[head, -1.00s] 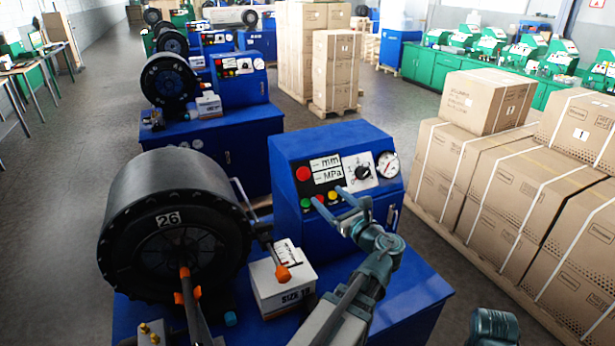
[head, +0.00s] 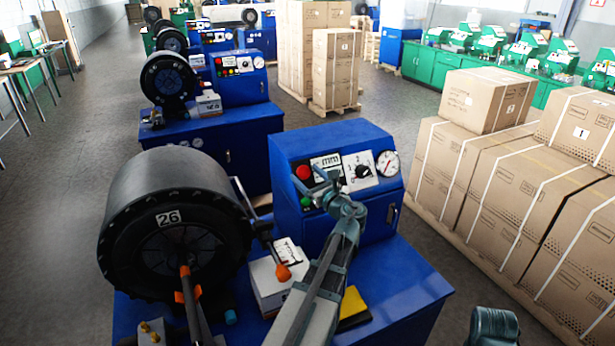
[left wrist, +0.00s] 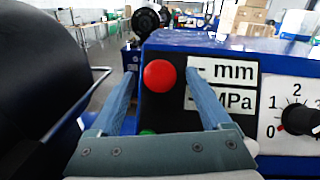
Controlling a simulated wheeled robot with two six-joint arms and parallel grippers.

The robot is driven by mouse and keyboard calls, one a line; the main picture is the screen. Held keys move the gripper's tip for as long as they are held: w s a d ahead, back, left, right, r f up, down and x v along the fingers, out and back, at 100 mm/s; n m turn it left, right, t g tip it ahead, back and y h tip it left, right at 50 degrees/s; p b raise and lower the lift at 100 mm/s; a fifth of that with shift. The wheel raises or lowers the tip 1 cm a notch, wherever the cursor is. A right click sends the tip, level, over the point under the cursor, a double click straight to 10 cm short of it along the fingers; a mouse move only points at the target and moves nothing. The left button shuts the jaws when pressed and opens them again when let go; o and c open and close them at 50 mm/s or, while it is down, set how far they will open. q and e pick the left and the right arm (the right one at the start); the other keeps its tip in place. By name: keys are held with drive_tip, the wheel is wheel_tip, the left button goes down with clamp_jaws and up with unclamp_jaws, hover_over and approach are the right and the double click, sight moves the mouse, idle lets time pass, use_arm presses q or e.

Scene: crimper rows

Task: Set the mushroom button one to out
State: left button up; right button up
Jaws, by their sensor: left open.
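The red mushroom button (head: 304,172) is at the upper left of the blue control box's front panel. In the left wrist view the red button (left wrist: 159,76) shows large, between the two fingers and beyond them. My left gripper (head: 313,187) is open in front of the panel, close to the button. In the left wrist view its fingers (left wrist: 158,88) are spread, one on each side of the button; I cannot tell whether they touch it. The gripper hides part of the lower panel. Whether the button is in or out is unclear.
Labels "mm" and "MPa" (left wrist: 228,100), a rotary knob (head: 363,171) and a gauge (head: 387,164) sit right of the button. A green button (head: 306,202) is below. The big black drum (head: 168,195) marked 26 stands close on the left. Strapped cartons (head: 500,190) stand right.

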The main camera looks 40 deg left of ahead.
use_arm(q)
clamp_jaws()
idle(0.3)
drive_tip(key=shift+s+d+r+p, duration=0.25)
drive_tip(key=shift+d+r+p, duration=0.1)
drive_tip(key=shift+d+p, duration=0.1)
drive_tip(key=shift+a+f, duration=0.1)
unclamp_jaws()
